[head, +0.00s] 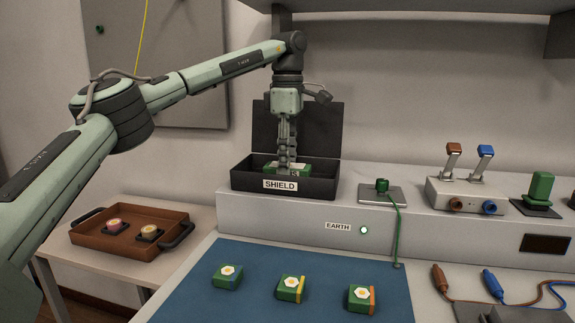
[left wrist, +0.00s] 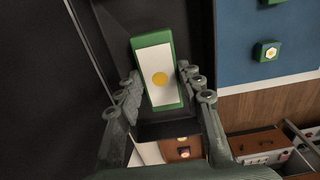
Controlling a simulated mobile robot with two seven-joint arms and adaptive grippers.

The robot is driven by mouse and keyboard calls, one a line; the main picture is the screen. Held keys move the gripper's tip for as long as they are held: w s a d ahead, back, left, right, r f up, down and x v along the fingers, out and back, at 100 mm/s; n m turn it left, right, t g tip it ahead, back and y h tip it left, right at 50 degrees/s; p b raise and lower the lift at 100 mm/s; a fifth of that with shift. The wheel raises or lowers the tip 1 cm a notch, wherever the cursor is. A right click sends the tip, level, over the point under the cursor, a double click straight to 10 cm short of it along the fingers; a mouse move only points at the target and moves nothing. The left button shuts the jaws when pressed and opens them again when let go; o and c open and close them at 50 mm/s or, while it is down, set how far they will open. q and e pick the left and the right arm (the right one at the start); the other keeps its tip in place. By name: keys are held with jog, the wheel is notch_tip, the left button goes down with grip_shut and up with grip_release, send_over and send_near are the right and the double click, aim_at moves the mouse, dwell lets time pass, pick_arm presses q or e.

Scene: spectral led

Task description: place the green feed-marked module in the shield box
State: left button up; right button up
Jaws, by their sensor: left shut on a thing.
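The black shield box (head: 325,187) stands open on the grey bench, its lid raised at the back and a "SHIELD" label on its front. My left gripper (head: 284,165) points straight down into it. It is shut on a green module (head: 303,168) with a white top. In the left wrist view the module (left wrist: 154,60) sits between the fingers, with a yellow dot on its white face and dark box walls around it. Whether it touches the box floor cannot be told. My right gripper is not in view.
Three green modules with blue, yellow (head: 291,288) and orange edges lie on the blue mat (head: 255,262). A brown tray (head: 95,243) with two round pieces stands at left. To the right are an earth plate (head: 383,194) with a green cable and a lever unit (head: 466,195).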

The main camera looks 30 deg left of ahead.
pick_arm(q)
jog(key=shift+f, duration=0.75)
jog(key=o, duration=1.2)
jog(key=shift+f, duration=0.1)
jog(key=shift+r, duration=3.9)
